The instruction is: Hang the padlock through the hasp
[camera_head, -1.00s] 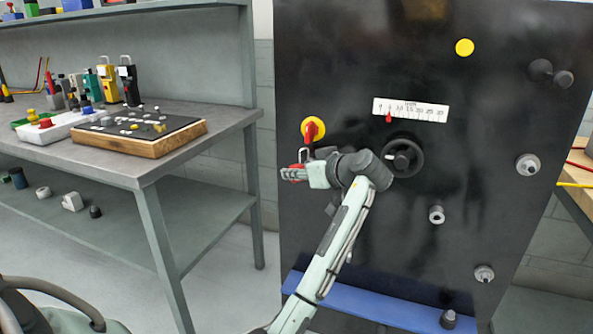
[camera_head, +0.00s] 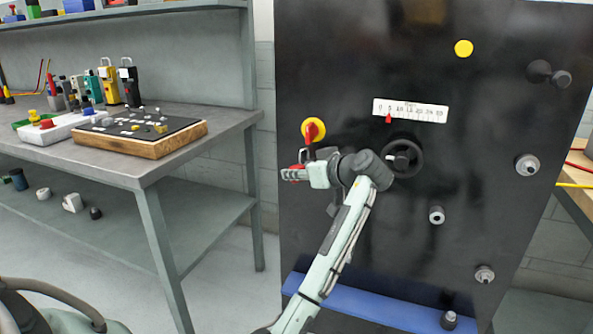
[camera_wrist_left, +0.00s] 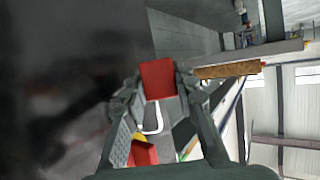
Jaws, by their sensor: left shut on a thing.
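My left gripper (camera_head: 291,174) is in front of the black panel, pointing left, just below the red switch handle. It is shut on the red padlock (camera_head: 297,168). In the left wrist view, the padlock's red body (camera_wrist_left: 158,78) sits between the fingers of my left gripper (camera_wrist_left: 158,84), and its pale U-shaped shackle extends towards the handle. The red handle (camera_head: 310,132) is mounted on a yellow disc (camera_head: 319,124); the handle also shows in the left wrist view (camera_wrist_left: 143,154). I cannot tell whether the shackle passes through the hasp. My right gripper is not in view.
The black panel (camera_head: 450,165) carries a handwheel (camera_head: 417,158), a scale (camera_head: 411,110) and several knobs. A blue ledge (camera_head: 375,312) runs along its foot. A grey workbench (camera_head: 215,112) with several objects stands at left, with open floor between bench and panel.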

